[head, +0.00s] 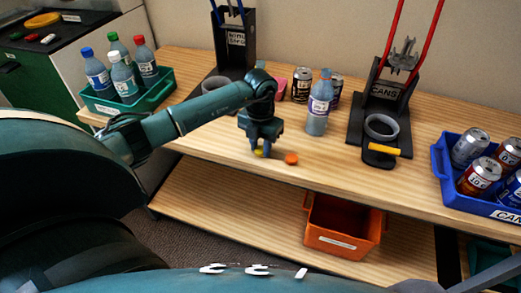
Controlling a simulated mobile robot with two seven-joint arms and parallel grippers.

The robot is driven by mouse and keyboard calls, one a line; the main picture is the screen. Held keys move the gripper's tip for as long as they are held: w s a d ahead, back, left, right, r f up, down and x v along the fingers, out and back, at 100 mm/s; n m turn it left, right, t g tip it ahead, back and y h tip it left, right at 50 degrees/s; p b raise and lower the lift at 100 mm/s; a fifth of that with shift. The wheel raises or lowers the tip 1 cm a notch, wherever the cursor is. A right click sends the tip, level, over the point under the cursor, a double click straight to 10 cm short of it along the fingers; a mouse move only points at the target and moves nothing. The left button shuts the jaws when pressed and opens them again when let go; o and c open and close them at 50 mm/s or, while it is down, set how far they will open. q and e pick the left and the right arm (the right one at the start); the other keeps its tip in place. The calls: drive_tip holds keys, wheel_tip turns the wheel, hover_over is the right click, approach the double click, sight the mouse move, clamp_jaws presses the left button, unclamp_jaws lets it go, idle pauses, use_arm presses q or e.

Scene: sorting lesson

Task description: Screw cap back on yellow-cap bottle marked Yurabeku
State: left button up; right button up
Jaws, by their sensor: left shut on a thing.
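My left gripper (262,152) points down low over the front part of the wooden table, shut on a small yellow cap (259,153). Most of the cap is hidden by the fingers. A bottle (317,122) with a purple and white label stands upright behind and to the right of the gripper, apart from it. No yellow cap shows on its top, and its label is too small to read. My right gripper is not in view.
An orange cap (291,158) lies just right of my left gripper. Cans (302,82) stand behind the bottle. A black CANS stand (361,130), a blue can crate (445,187) and a green bottle crate (103,107) are on the table (215,140). An orange bin (342,252) sits below.

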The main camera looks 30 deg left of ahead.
sight(260, 149)
use_arm(q)
wheel_tip(260, 149, up, 10)
drive_tip(key=shift+b, duration=0.3)
idle(0.3)
